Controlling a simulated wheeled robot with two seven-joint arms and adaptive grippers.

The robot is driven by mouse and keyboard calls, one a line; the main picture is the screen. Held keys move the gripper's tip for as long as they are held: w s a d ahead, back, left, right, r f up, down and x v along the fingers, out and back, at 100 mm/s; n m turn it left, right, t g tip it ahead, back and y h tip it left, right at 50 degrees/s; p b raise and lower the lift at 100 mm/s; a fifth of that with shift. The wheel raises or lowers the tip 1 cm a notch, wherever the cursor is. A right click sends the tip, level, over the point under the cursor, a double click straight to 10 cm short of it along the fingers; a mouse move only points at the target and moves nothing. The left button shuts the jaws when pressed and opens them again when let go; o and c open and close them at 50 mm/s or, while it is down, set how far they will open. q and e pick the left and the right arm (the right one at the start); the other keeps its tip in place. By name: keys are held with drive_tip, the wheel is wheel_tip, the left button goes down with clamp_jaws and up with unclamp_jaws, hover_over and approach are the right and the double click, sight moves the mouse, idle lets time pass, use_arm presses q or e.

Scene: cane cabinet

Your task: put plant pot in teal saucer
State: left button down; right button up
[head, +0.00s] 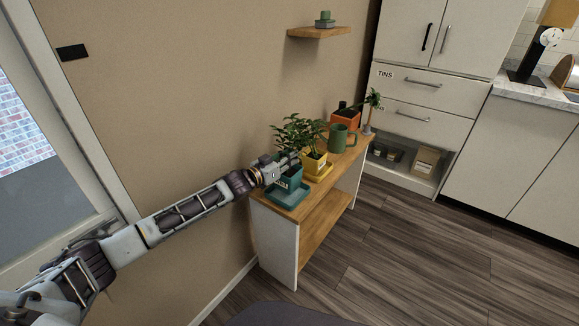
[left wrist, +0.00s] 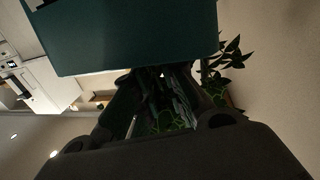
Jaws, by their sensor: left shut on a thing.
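The teal plant pot (head: 290,187) with a small label is at the near end of the wooden-topped cabinet. It fills the top of the left wrist view as a dark teal block (left wrist: 135,38). My left gripper (head: 287,164) is shut at the pot's upper part, reaching in from the left. The teal saucer (head: 278,200) lies under the pot on the cabinet top. The pot is over the saucer; I cannot tell whether its base touches it. My gripper hides part of the pot's rim. My right gripper is in neither view.
A yellow pot (head: 311,164) with a leafy plant (head: 298,132) stands in a yellow saucer (head: 325,172) close beside. Behind it are a green mug (head: 338,139), an orange pot (head: 346,120) and a small palm-like plant (head: 372,103). The wall is close on the left.

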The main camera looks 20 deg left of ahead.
sight(289, 171)
use_arm(q)
drive_tip(key=shift+f, duration=0.4)
drive_tip(key=shift+f+b, duration=0.5)
drive_tip(key=shift+f, duration=0.65)
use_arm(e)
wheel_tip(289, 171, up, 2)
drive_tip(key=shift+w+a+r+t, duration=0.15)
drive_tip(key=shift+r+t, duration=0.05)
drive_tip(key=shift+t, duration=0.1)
use_arm(q)
drive_tip(key=shift+f, duration=0.1)
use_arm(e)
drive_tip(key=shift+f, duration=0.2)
use_arm(q)
drive_tip(key=c, duration=1.9)
unclamp_jaws()
drive_tip(key=shift+f, duration=0.15)
drive_tip(key=o, duration=0.4)
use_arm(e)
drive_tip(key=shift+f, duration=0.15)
